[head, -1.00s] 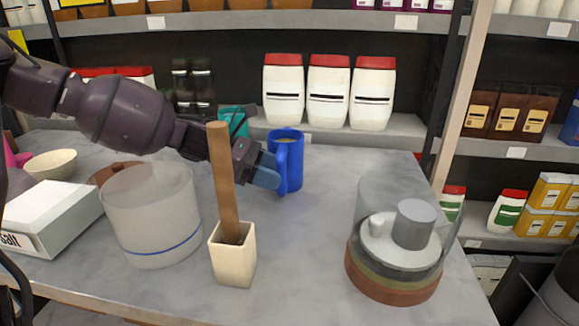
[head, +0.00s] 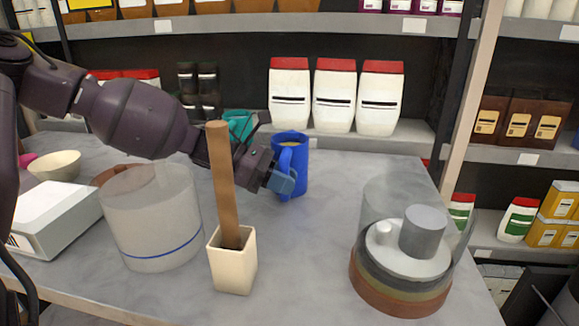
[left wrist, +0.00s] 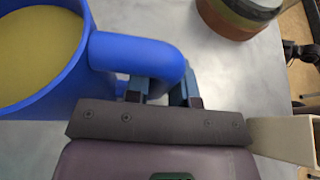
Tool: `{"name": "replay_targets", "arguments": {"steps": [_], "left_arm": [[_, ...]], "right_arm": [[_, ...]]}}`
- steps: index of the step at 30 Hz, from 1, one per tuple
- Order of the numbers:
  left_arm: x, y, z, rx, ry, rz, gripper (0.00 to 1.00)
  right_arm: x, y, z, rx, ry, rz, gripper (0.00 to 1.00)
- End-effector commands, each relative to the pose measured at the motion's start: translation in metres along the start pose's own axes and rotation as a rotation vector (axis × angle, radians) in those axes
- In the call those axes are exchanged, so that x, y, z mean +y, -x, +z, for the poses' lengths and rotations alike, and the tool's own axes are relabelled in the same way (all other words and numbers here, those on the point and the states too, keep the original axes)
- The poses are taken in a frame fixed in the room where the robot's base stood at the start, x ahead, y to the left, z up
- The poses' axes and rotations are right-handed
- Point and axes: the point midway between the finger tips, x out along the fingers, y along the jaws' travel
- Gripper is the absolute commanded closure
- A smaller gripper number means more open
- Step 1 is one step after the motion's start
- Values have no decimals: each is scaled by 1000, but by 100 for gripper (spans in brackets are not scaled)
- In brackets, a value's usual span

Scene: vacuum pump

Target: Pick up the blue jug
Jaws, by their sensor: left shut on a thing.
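The blue jug (head: 296,166) stands upright at the back middle of the table, its handle toward my left gripper. The jug fills the upper left of the left wrist view (left wrist: 60,85), with yellowish contents inside. My left gripper (head: 283,181) reaches in from the left, and its blue fingers are shut on the jug's handle. In the left wrist view the fingers (left wrist: 160,90) sit at the handle's outer bend, partly hidden by it. Whether the jug's base touches the table is hard to tell. My right gripper is not in view.
A cream pot with a wooden stick (head: 232,264) stands in front of my left arm, close to it. A clear cylinder (head: 150,222) is left of it. The vacuum pump (head: 408,258) is at the right. White red-capped containers (head: 333,98) stand on the shelf behind.

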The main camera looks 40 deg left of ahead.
Motion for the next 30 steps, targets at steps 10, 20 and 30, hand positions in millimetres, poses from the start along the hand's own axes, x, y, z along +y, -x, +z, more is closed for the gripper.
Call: {"name": "replay_targets", "arguments": {"steps": [10, 20, 30], "left_arm": [[0, 3, 8, -4, -9, 2, 100], [-1, 28, 67, -10, -19, 6, 100], [-1, 58, 140, -8, -15, 6, 100]], "right_arm": [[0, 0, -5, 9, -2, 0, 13], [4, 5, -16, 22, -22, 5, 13], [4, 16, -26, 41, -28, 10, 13]]}}
